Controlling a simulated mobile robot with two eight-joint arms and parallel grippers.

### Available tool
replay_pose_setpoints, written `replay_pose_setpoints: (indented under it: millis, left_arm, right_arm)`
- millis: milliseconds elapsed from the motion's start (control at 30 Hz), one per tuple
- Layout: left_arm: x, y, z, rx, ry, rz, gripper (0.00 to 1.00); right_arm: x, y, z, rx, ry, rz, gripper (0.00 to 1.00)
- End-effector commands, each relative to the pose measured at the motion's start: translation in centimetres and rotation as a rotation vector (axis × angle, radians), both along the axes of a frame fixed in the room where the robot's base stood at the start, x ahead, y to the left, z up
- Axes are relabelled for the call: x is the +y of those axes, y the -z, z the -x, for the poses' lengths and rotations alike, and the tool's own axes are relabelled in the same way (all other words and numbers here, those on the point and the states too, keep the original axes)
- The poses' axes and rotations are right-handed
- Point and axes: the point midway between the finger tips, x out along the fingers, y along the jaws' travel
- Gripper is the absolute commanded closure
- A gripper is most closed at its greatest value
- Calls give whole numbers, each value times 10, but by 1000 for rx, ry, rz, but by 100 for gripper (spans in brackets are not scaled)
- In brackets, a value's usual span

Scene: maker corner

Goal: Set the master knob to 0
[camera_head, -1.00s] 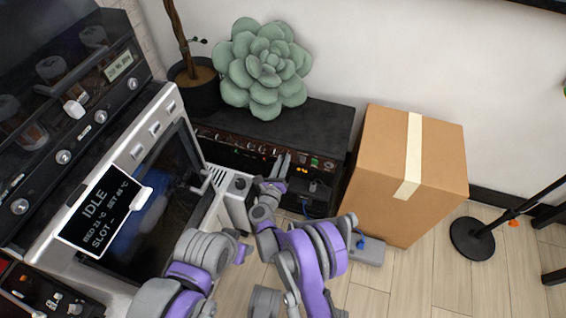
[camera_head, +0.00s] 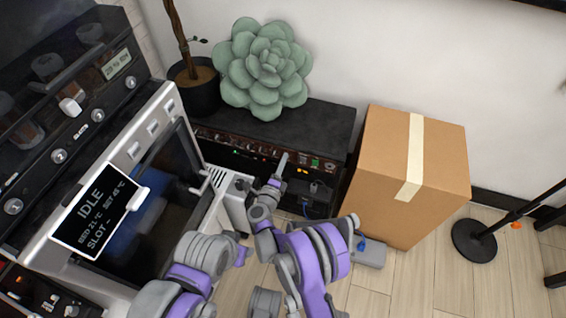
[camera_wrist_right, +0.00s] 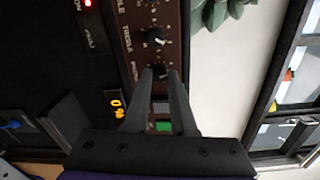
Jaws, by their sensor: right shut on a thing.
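A black amplifier (camera_head: 330,122) stands against the wall, its row of knobs along the front panel. My right gripper (camera_head: 281,160) is at the right part of that panel. In the right wrist view its two fingertips (camera_wrist_right: 160,74) are closed around a small dark knob (camera_wrist_right: 158,70) with a white pointer. The label beside this knob is partly covered by a finger, so I cannot tell surely if it is the master knob. Another knob (camera_wrist_right: 155,38) sits above it.
A printer-like machine (camera_head: 150,165) with an IDLE screen (camera_head: 97,209) stands on the left. A cardboard box (camera_head: 420,165) stands right of the amplifier. A pedal (camera_head: 368,253) lies on the wooden floor.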

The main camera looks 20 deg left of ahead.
Motion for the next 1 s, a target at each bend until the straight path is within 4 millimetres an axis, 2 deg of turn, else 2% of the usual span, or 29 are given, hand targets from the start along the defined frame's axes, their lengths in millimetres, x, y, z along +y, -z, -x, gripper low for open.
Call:
replay_pose_setpoints:
  millis: [1000]
  left_arm:
    - [0, 0, 0, 0, 0, 0, 50]
  right_arm:
    - [0, 1, 1, 35, 1, 962, 100]
